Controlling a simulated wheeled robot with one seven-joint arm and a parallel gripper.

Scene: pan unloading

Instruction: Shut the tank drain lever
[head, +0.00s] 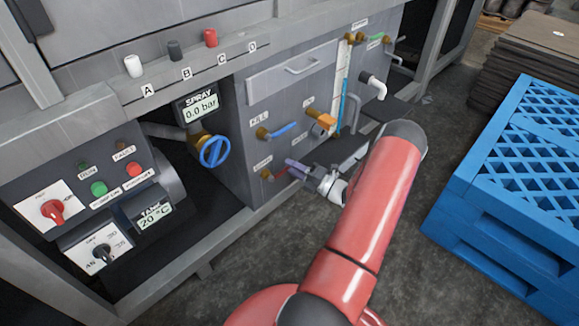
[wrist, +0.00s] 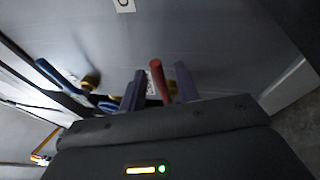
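The red lever (head: 281,172) sits low on the grey tank panel, on a brass valve (head: 266,175) under a small label that is too blurred to read surely. My gripper (head: 297,168) is at the lever's outer end, its purple fingers partly covering it. In the wrist view the red lever (wrist: 158,82) stands between the two purple fingers of my gripper (wrist: 160,71). The fingers are apart, with a narrow gap showing on each side of the lever. The lever's lower end is hidden behind the gripper body.
A blue FILL lever (head: 284,130) is above the red one, and an orange lever (head: 325,121) is to its upper right. A blue handwheel (head: 215,151) is to the left. A white spout (head: 374,86) juts out at right. Blue pallets (head: 480,200) stand farther right; concrete floor lies between.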

